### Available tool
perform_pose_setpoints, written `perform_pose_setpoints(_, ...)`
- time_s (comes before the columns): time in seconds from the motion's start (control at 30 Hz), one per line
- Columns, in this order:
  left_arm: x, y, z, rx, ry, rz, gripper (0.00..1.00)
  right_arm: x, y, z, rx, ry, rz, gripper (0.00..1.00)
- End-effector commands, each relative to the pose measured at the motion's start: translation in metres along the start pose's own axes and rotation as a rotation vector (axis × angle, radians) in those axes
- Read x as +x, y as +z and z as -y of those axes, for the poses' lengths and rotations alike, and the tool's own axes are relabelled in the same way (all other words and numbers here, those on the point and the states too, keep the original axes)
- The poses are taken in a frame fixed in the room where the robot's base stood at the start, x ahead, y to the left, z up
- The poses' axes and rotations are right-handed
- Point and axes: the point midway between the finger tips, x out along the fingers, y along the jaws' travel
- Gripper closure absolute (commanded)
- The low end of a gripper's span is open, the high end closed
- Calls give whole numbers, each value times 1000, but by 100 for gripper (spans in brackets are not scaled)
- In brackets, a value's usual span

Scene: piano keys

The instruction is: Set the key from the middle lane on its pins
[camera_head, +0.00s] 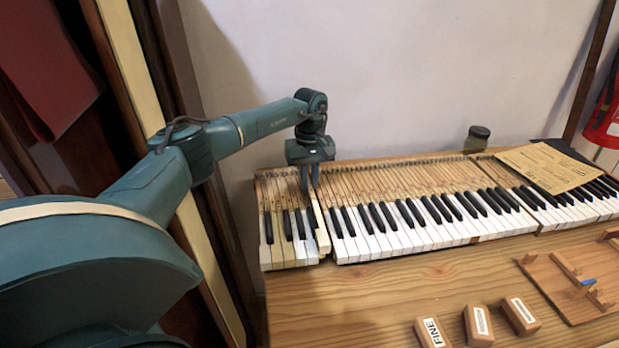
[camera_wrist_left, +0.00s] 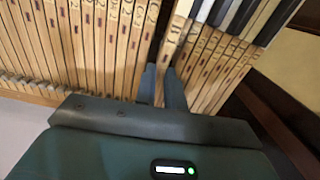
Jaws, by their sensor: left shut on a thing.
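My left gripper (camera_head: 309,182) reaches down over the left part of the piano keyboard. It is shut on a wooden key (camera_head: 319,228) with a pale front end. The held key lies among the other keys, beside a dark gap at the left block of keys. In the left wrist view the fingers (camera_wrist_left: 163,86) close at the near end of the key (camera_wrist_left: 175,38), and a narrow dark gap runs along one side of it. The pins under the key are hidden, so I cannot tell whether it sits on them. My right gripper is not in view.
A wooden rack (camera_head: 548,272) with rails and a small blue piece lies at the right. Several labelled blocks, one reading FINE (camera_head: 432,333), stand at the front. A paper sheet (camera_head: 545,167) lies over the right keys, with a dark jar (camera_head: 477,138) behind.

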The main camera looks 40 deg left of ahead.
Motion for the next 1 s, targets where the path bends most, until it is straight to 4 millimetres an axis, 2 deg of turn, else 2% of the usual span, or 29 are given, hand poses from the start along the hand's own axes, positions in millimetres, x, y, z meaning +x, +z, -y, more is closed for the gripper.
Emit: perform_pose_setpoints(1.0, 10, 0, 0, 0, -1, 0, 100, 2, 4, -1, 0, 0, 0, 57)
